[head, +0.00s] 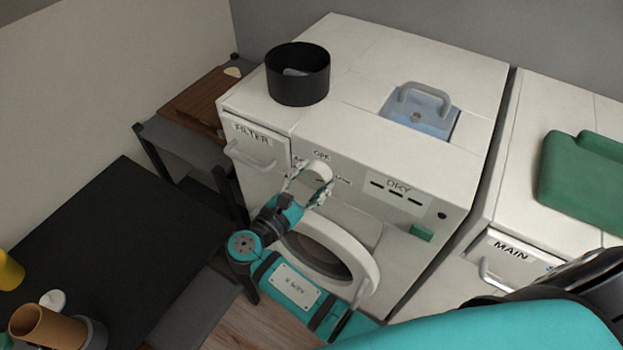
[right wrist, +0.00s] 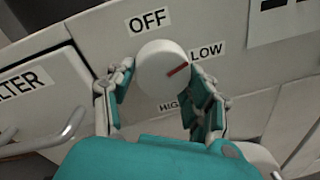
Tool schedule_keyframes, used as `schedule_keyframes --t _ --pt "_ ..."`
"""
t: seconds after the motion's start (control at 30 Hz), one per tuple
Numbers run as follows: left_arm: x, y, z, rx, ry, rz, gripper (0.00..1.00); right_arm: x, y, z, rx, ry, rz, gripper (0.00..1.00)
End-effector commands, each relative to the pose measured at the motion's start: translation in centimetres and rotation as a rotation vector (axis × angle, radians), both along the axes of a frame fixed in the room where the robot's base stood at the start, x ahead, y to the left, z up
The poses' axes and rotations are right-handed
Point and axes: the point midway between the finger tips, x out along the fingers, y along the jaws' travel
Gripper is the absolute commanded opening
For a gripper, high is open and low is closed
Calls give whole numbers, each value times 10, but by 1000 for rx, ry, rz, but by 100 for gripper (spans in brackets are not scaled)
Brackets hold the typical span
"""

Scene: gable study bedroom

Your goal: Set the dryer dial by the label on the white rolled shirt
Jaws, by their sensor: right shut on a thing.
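The dryer (head: 345,130) is a white machine with a round door and a white dial (head: 318,175) on its front. My right gripper (head: 309,186) is shut on the dial, one finger on each side. In the right wrist view the dial (right wrist: 158,62) has a red mark pointing right and slightly up, toward the LOW label (right wrist: 207,51). The OFF label (right wrist: 147,21) is above the dial; the HIGH label (right wrist: 172,107) is below it, partly hidden. I see no white rolled shirt or its label clearly. My left gripper is not in view.
A black round bin (head: 298,75) with something pale inside stands on the dryer top, near a blue recess (head: 419,112) with a grey handle. A FILTER drawer (head: 256,144) is left of the dial. A green item (head: 585,175) lies on the right-hand machine. A dark table (head: 120,240) stands left.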

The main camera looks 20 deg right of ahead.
Motion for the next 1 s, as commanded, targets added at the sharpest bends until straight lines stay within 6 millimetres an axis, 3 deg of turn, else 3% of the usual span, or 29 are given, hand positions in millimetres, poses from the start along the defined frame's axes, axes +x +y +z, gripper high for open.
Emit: schedule_keyframes --t 0.23,0.27,0.43,0.77,1.0 --pt "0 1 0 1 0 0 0 1 -1 3 -2 -6 -2 21" --pt "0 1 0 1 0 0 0 1 -1 3 -2 -6 -2 56" --pt "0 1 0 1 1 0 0 1 -1 2 -1 -3 -1 78" --pt "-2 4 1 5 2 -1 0 0 0 1 -11 12 -1 79" --pt "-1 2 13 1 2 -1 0 0 -1 2 -155 196 0 79"
